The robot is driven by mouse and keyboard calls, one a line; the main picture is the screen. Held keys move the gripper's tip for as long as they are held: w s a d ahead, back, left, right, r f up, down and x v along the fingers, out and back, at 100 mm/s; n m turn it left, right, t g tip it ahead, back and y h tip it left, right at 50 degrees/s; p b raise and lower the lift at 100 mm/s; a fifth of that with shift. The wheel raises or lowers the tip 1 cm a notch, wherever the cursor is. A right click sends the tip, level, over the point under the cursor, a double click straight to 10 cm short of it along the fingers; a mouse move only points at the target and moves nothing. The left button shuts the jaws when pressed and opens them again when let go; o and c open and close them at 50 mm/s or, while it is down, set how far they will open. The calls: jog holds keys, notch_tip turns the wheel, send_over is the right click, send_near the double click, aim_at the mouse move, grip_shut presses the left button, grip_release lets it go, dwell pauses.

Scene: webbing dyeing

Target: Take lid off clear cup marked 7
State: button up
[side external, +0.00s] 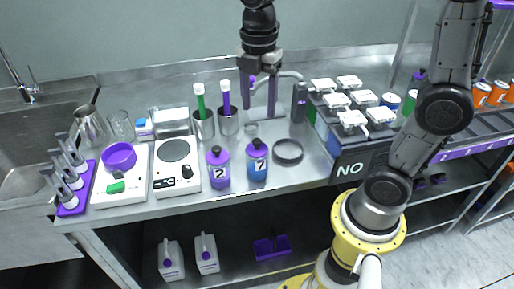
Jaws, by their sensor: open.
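The clear cup marked 7 (257,166) stands upright on the steel bench, with blue contents in its lower part. Its purple lid (257,147) is on top. A similar container marked 2 (218,173), with purple contents and a purple top, stands just left of it. My gripper (260,98) points down above and behind the cup in the picture, apart from the lid. Its fingers are spread with nothing seen between them. The exact height over the bench is hard to tell from this single view.
Two steel beakers (203,127) with green and purple tubes stand behind the container marked 2. A round dark dish (288,151) lies right of cup 7. A hotplate (176,177) is at left. A box carrying several white blocks (341,130) stands at right.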

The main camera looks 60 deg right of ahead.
aim_at(257, 141)
jog(key=f, duration=0.9)
jog(key=shift+w+a+f, duration=0.1)
jog(key=shift+w+f, duration=0.1)
jog(key=shift+f, duration=0.1)
jog(key=shift+c, duration=0.4)
grip_shut()
